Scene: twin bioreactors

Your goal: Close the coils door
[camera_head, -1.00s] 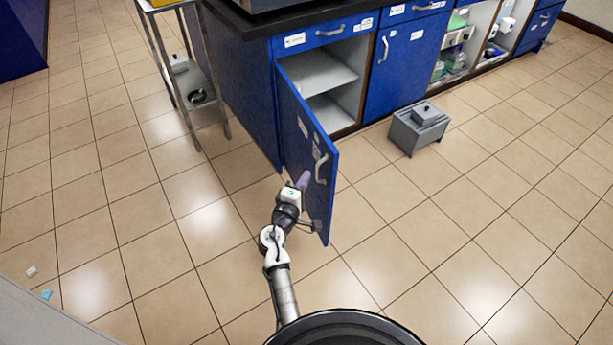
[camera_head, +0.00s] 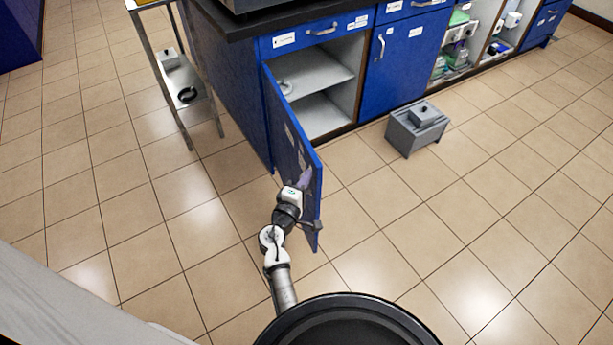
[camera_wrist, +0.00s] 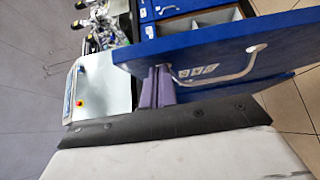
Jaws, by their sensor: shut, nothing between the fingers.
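The coils door, taken to be the open blue door (camera_head: 285,135), stands swung out from the lower cabinet, hinged at its left side. My gripper (camera_head: 303,180) is at the door's labelled outer face, near its free edge. In the wrist view, my purple fingers (camera_wrist: 158,88) are closed together with nothing between them, beside the labels and the left end of the curved metal handle (camera_wrist: 235,72). I cannot tell whether the fingertips touch the door. The open cabinet (camera_head: 345,95) shows white shelves, with a small pale round item (camera_head: 286,87) just behind the door.
A grey box (camera_head: 417,130) stands on the floor right of the door. A metal cart (camera_head: 178,80) stands left of the cabinet. A closed blue door (camera_head: 400,70) adjoins the opening. The tiled floor left of the door is clear.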

